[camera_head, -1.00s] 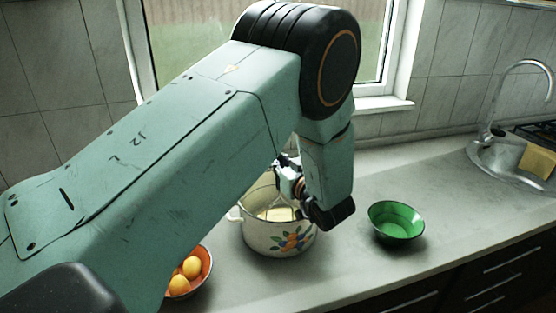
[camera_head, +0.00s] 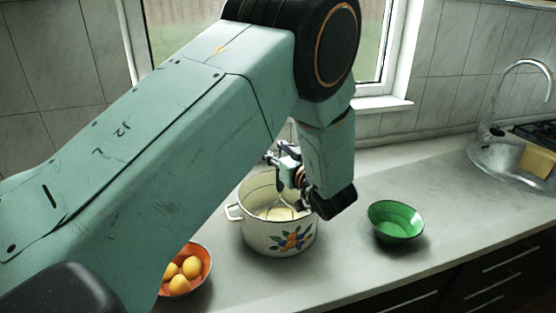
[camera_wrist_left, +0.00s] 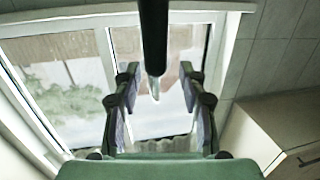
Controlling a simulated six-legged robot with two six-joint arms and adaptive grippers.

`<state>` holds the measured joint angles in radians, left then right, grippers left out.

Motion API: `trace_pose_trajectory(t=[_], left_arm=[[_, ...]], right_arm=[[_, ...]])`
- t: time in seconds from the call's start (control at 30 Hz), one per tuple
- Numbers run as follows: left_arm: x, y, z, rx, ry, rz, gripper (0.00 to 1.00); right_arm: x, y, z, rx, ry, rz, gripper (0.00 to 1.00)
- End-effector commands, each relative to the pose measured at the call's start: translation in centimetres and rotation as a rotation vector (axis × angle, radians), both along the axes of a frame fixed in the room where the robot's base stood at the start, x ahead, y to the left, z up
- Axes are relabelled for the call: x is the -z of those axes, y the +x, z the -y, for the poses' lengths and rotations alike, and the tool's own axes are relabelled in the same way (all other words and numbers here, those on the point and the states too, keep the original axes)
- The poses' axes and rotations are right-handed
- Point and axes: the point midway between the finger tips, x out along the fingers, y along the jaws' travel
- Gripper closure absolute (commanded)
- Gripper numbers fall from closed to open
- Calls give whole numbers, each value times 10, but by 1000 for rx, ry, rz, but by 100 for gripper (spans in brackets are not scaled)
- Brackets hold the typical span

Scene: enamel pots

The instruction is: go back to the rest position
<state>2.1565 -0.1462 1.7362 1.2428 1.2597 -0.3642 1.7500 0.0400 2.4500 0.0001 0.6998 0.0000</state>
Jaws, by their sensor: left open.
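My left arm comes in from the left across the head view. My left gripper (camera_head: 284,166) is above the enamel pot and partly hidden by its own wrist. In the left wrist view its two fingers (camera_wrist_left: 160,95) stand apart with a clear gap, facing the window. The white enamel pot (camera_head: 262,236) has a fruit pattern and a side handle, and stands on the counter. Something pale lies inside it, with a thin object near the rim that I cannot make out. My right gripper is in neither view.
An orange bowl (camera_head: 204,277) with several yellow-orange round things stands left of the pot, partly behind my arm. A green bowl (camera_head: 396,222) stands to the right. The sink (camera_head: 505,160) with its tap is at far right. The window (camera_head: 372,45) is behind the counter (camera_head: 345,270).

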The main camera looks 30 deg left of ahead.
Motion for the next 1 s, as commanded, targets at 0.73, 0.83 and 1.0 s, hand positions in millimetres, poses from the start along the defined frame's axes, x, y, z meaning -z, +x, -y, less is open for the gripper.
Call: trace_pose_trajectory(t=[0.73,0.83,1.0], left_arm=[[-75,2,0,1,1,-2,58],[-85,2,0,1,0,-1,58],[-117,2,0,1,1,0,58]], right_arm=[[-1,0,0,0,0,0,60],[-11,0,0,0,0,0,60],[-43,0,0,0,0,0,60]])
